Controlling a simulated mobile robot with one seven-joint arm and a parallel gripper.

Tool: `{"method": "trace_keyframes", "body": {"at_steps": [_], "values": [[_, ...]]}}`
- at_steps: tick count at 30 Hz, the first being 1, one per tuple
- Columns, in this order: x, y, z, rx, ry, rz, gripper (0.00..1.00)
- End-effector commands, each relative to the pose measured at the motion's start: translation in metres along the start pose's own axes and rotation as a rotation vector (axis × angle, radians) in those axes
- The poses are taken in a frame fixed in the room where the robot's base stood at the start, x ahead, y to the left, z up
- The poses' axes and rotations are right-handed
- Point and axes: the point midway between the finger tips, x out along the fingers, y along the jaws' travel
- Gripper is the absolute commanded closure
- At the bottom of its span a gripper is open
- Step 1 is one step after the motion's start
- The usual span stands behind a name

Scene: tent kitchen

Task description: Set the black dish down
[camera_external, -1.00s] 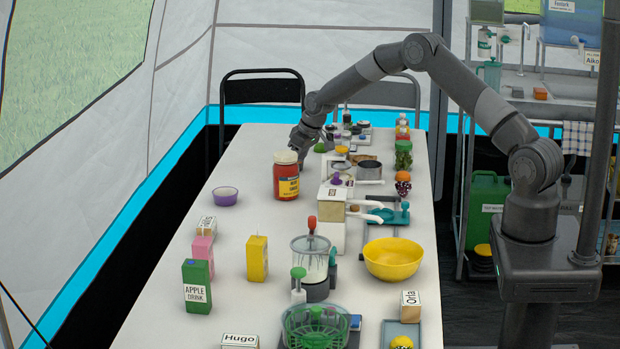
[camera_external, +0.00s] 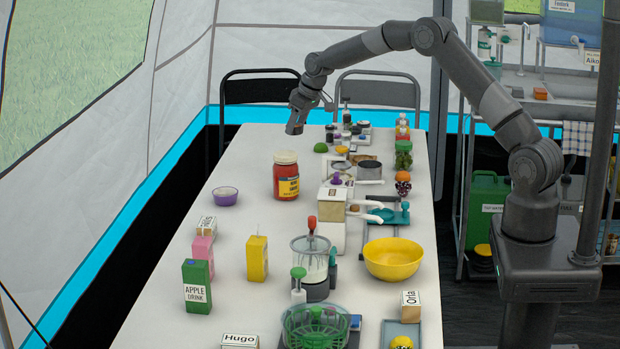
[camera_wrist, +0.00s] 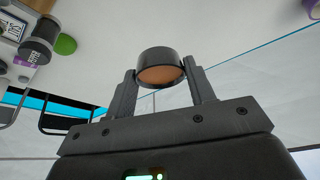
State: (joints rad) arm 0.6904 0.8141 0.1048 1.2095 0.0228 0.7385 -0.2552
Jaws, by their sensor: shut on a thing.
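The black dish (camera_wrist: 157,54) shows in the wrist view, small and round, with a brown surface inside its dark rim. My gripper (camera_wrist: 160,76) is shut on it, one finger on each side. In the external view my gripper (camera_external: 295,131) hangs above the far end of the white table (camera_external: 240,165), behind and above the red jar. I cannot make out the dish in that view.
A green dome (camera_external: 320,148) and several small jars and pots (camera_external: 369,170) crowd the table's far right. A purple bowl (camera_external: 225,195) sits left; table around it is bare. Chairs (camera_external: 260,90) stand behind.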

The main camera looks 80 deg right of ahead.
Motion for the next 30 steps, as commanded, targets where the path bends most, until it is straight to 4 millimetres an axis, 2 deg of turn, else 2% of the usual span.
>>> {"method": "trace_keyframes", "body": {"at_steps": [6,8,14,20,30], "values": [[-0.048,0.000,-0.021,-0.002,0.015,0.003,0.75],[-0.042,-0.008,-0.012,-0.044,0.008,-0.019,0.75],[-0.042,-0.036,0.004,-0.201,0.017,-0.085,0.75],[-0.047,-0.082,0.030,-0.453,0.029,-0.193,0.75],[-0.077,-0.185,0.093,-1.028,0.051,-0.451,0.75]]}}
